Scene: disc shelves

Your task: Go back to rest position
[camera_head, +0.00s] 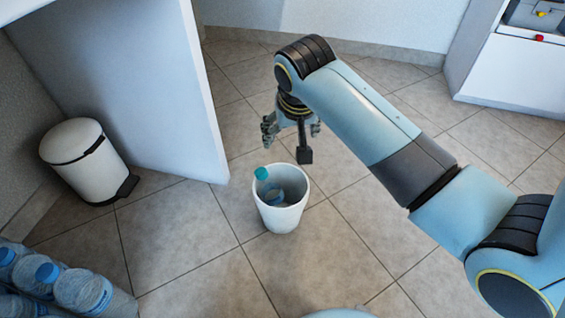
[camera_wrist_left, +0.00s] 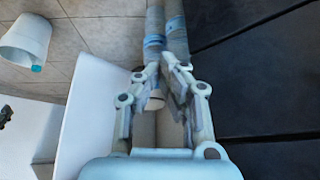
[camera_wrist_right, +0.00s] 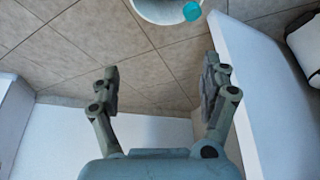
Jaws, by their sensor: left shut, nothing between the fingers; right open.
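My right gripper (camera_head: 290,130) hangs above and behind the white open bin in the head view. It is open and empty, and its two fingers stand wide apart in the right wrist view (camera_wrist_right: 160,85). The white open bin (camera_head: 282,216) stands on the tiled floor with a bottle with a teal cap (camera_head: 262,173) inside, leaning on its rim. My left gripper (camera_wrist_left: 165,80) shows only in the left wrist view, with nothing between its fingers. In that view the bin (camera_wrist_left: 24,42) is at the upper left.
A white pedal bin (camera_head: 85,160) stands at the left beside a white partition (camera_head: 150,90). Several water bottles (camera_head: 82,290) are at the lower left. A white cabinet (camera_head: 510,72) is at the upper right. The floor around the open bin is clear.

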